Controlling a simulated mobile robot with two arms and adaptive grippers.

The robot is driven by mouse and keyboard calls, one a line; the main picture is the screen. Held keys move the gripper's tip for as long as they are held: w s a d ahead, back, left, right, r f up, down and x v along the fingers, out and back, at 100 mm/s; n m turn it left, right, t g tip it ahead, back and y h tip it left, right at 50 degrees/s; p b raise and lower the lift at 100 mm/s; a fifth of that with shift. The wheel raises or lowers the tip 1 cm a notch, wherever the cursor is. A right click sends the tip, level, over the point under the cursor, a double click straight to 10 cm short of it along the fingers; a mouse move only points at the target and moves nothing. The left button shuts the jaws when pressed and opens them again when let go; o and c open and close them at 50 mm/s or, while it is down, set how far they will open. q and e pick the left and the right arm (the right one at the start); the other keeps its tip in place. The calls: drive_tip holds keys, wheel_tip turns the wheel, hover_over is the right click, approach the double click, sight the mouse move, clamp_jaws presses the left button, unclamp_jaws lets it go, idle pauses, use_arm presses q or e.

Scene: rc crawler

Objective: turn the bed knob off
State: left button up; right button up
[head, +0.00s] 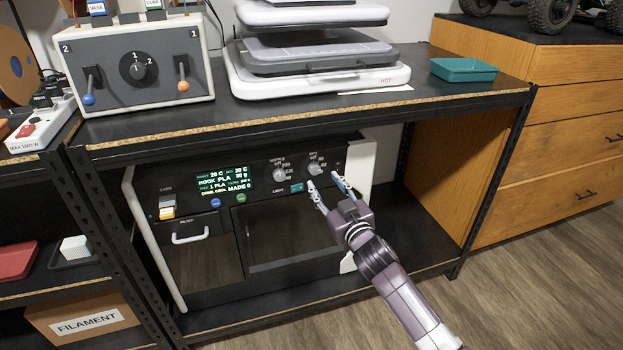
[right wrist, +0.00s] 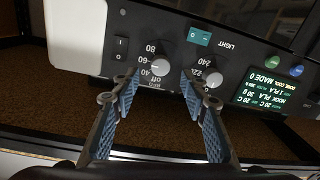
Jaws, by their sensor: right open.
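The bed knob (head: 315,169) is a small round dial at the upper right of the black printer front panel. In the right wrist view the bed knob (right wrist: 160,64) appears upside down, with marks 80, 60, 40 and off around it. Its exact setting is hard to read. My right gripper (head: 324,184) is open, its blue fingertips just in front of the panel. In the right wrist view the open fingers (right wrist: 160,80) stand on either side of the knob; I cannot tell whether they touch it. My left gripper is not in view.
The nozzle knob (head: 279,174) is close on the left of the bed knob. A teal light switch (head: 297,188) sits below them, and a black rocker switch (right wrist: 121,48) shows beside the bed knob. The shelf edge (head: 300,124) overhangs the printer (head: 190,274).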

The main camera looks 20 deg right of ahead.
sight(316, 172)
drive_tip(key=w, duration=0.3)
drive_tip(key=shift+w+a+f+b, duration=0.1)
drive_tip(key=shift+w+a+b, duration=0.05)
drive_tip(key=shift+w+b, duration=0.25)
drive_tip(key=shift+w, duration=0.7)
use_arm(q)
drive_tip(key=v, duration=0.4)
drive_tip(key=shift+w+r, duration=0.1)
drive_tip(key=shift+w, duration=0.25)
use_arm(e)
drive_tip(key=shift+c, duration=0.2)
clamp_jaws()
